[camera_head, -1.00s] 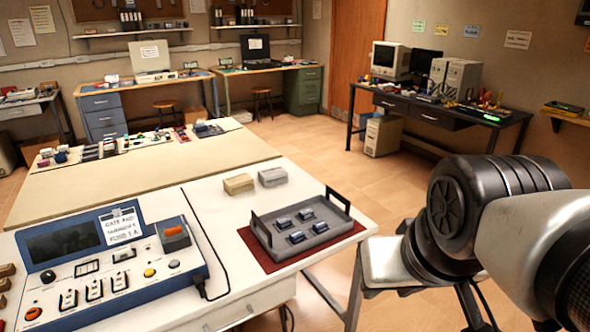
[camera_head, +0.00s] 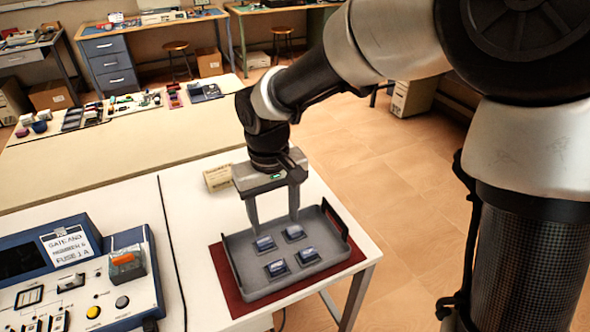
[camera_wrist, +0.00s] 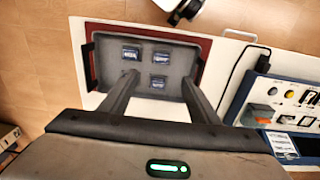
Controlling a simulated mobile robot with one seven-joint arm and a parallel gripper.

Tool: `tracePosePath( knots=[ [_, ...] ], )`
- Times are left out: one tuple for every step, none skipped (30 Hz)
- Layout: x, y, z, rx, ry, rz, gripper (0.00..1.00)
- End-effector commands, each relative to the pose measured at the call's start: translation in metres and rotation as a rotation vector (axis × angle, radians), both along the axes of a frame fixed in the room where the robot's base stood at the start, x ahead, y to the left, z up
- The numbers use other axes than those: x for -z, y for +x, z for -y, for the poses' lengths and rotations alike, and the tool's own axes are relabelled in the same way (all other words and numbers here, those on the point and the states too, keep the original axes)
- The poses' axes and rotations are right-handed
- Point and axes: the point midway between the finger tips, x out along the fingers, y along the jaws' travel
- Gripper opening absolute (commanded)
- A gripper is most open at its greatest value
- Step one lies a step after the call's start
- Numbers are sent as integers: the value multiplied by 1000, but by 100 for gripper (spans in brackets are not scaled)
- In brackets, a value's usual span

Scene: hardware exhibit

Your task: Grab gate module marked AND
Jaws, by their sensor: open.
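Several small dark blue modules sit in a grey tray (camera_head: 258,288) with raised handles. In the head view they are a back-left module (camera_head: 264,244), a back-right module (camera_head: 294,232), a front-left module (camera_head: 277,268) and a front-right module (camera_head: 308,256). Their markings are too small to read, so I cannot tell which says AND. My gripper (camera_head: 276,227) is open and points down over the back of the tray, with nothing between its fingers. The wrist view shows three modules clearly (camera_wrist: 131,54) (camera_wrist: 161,57) (camera_wrist: 158,82); a finger hides the other.
The tray stands on a dark red mat (camera_head: 230,298) on a white table (camera_head: 190,195). A beige block (camera_head: 217,178) stands behind the tray. A blue-and-white console (camera_head: 130,290) with knobs and switches is at the left. The table's right edge is close to the tray.

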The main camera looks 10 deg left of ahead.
Motion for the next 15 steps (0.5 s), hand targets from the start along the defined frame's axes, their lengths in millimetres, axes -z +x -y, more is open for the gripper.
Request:
tracePosePath(
  knots=[
    [3, -1, -6, -9, 6, -13, 56],
    [6, -2, -9, -11, 7, -17, 56],
    [10, -2, -10, -13, 8, -21, 56],
    [15, -3, -11, -13, 8, -24, 56],
    [19, -3, -11, -14, 9, -24, 56],
    [27, -3, -11, -14, 10, -25, 56],
    [33, -3, -11, -14, 9, -26, 56],
    [40, -3, -11, -14, 9, -25, 56],
    [49, -3, -10, -14, 8, -27, 56],
    [56, -3, -10, -15, 9, -26, 56],
    [62, -3, -10, -13, 9, -26, 56],
    [71, -3, -10, -14, 9, -25, 56],
    [78, -3, -10, -14, 9, -25, 56],
    [85, -3, -10, -13, 9, -26, 56],
    [93, -3, -10, -14, 8, -25, 56]
  ],
)
